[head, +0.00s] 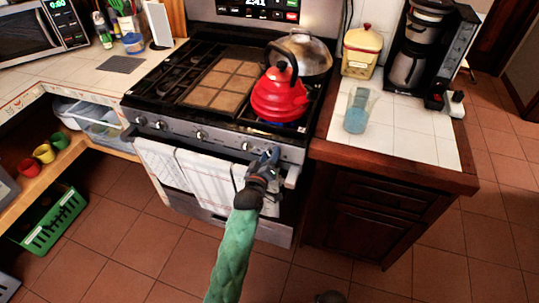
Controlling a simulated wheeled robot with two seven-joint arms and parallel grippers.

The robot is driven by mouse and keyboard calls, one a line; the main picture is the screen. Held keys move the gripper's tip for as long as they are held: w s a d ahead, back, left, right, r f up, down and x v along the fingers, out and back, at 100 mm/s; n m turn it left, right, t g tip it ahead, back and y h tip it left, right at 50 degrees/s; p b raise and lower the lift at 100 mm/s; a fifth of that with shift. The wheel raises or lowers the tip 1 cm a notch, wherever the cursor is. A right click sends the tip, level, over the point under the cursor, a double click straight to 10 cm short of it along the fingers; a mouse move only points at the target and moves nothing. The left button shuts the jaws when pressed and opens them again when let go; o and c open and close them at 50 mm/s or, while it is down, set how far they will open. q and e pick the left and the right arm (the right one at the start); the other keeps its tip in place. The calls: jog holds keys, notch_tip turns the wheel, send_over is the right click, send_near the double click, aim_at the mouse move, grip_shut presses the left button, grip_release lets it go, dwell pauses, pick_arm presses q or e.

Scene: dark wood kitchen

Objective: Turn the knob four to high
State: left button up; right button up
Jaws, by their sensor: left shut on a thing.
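The stove (215,150) stands in the middle, with a row of knobs along its front panel. A knob at the left end (140,121), one left of the middle (201,136) and one just left of my gripper (247,147) are clear to see. My left gripper (268,158) is at the right part of the panel, shut on the knob there. The gripper mostly hides this knob, so its turn angle cannot be read. Blue flame shows under the red kettle (280,95) on the front right burner. My right gripper is not in view.
A metal pot (305,52) stands behind the kettle. Towels (210,178) hang on the oven handle below my gripper. The right counter (400,140) holds a blue glass (358,109), a canister (361,52) and a coffee maker (410,60). The floor in front is open.

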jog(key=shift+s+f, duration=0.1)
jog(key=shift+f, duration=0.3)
pick_arm(q)
jog(key=o, duration=0.9)
jog(key=shift+o, duration=0.2)
